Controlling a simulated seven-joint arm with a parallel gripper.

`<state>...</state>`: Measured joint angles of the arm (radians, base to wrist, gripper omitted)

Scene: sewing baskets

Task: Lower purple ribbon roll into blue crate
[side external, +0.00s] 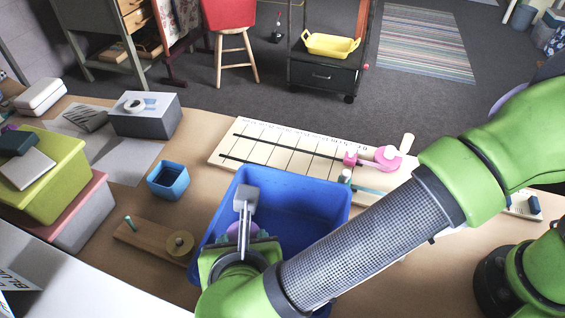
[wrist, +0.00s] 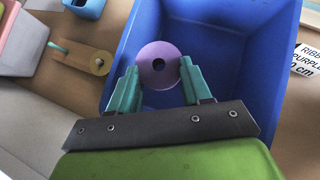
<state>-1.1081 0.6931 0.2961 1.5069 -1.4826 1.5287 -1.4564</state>
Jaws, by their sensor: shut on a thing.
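In the side external view the blue crate (side external: 300,187) stands on the table. Only a small part of the purple roll (side external: 240,231) shows there, and my wrist and arm hide the fingertips and the crate's near side.
A wooden block with a peg and a round piece (side external: 150,240) lies left of the crate. A small blue box (side external: 168,181) stands behind it. A long marked board (side external: 270,148) with pink items lies behind the crate. Green and pink bins (side external: 50,175) stand at the left.

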